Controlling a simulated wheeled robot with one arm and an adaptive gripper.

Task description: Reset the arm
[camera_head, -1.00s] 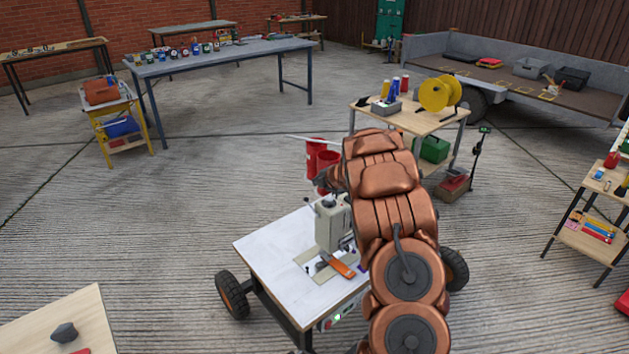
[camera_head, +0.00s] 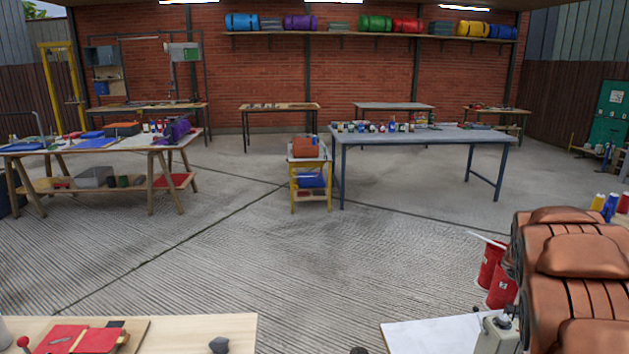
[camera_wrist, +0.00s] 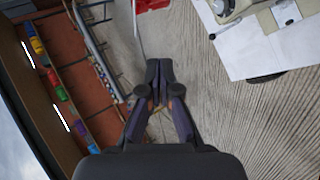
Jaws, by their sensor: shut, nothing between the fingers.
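My gripper (camera_wrist: 159,72) is in the wrist view, with its dark fingers together and nothing between them. It hangs over bare concrete floor, apart from any table. My copper-coloured arm fills the lower right of the head view, and the gripper itself cannot be made out there. The white-topped sewing machine table (camera_head: 425,337) is partly hidden at the bottom right of the head view. It also shows at the upper right of the wrist view (camera_wrist: 246,50).
Red bins (camera_head: 502,289) stand beside my arm. A wooden table (camera_head: 180,330) with red items is close at the lower left. A yellow trolley (camera_head: 310,175) and a long grey table (camera_head: 440,137) stand farther back. The middle floor is clear.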

